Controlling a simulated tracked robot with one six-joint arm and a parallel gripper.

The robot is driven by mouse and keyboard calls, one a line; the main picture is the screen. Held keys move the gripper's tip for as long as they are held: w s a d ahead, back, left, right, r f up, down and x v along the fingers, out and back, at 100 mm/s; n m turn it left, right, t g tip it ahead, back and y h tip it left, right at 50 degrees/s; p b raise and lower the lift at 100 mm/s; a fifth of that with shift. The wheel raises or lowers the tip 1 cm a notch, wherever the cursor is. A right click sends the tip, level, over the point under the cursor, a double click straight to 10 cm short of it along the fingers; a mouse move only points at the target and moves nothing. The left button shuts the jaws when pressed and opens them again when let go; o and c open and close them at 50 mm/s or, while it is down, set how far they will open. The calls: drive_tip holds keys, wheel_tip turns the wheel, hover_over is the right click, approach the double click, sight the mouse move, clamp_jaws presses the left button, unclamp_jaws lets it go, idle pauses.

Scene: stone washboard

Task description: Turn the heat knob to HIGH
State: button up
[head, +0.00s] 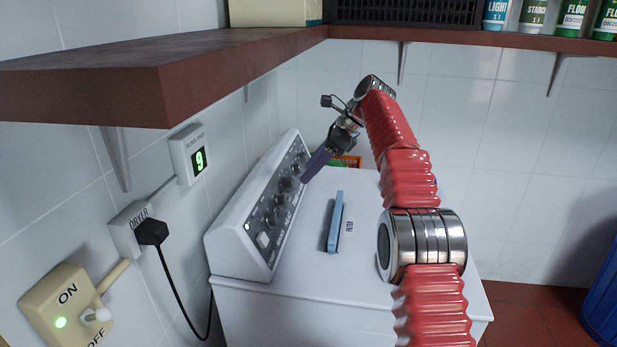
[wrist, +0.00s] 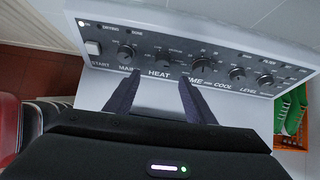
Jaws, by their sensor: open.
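The dryer's control panel (head: 262,215) is a pale sloped housing with a dark face and a row of black knobs. In the wrist view, the heat knob (wrist: 161,58) sits above the HEAT label, between the main knob (wrist: 127,52) and the time knob (wrist: 196,62). Its pointer is too small to read. My gripper (wrist: 158,82) is open and empty, with its two dark fingertips on either side of the HEAT label, just below the knob. The fingers appear apart from the knob. In the head view, my gripper (head: 305,180) is near the panel face.
A blue filter handle (head: 336,222) stands on the white dryer top (head: 360,260). A brown shelf (head: 170,80) overhangs at upper left. An orange crate (wrist: 284,140) with green items is at the right in the wrist view. The wall display (head: 199,160) reads 9.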

drive_tip(key=s+d+r+n+t+h, duration=0.1)
drive_tip(key=s+d+r+n, duration=0.15)
drive_tip(key=s, duration=0.45)
drive_tip(key=s+d+r+n+t+h, duration=0.1)
drive_tip(key=s+d+r+n, duration=0.1)
drive_tip(key=s+n, duration=0.35)
drive_tip(key=s+d+r+n+h, duration=0.1)
drive_tip(key=s+d+r+h, duration=0.15)
drive_tip(key=s, duration=0.55)
drive_tip(key=s+d+f+n, duration=0.2)
drive_tip(key=s+f+n, duration=0.1)
drive_tip(key=s, duration=0.5)
drive_tip(key=s+d+f+n+t+h, duration=0.1)
drive_tip(key=s+f+n, duration=0.3)
drive_tip(key=s, duration=0.5)
drive_tip(key=s+d+f+n+t+h, duration=0.1)
drive_tip(key=s+d+f+n, duration=0.2)
drive_tip(key=s+f, duration=0.4)
drive_tip(key=shift+s+f+n, duration=0.15)
drive_tip(key=shift+s+n, duration=0.35)
drive_tip(key=shift+s, duration=0.75)
drive_tip(key=shift+h, duration=0.25)
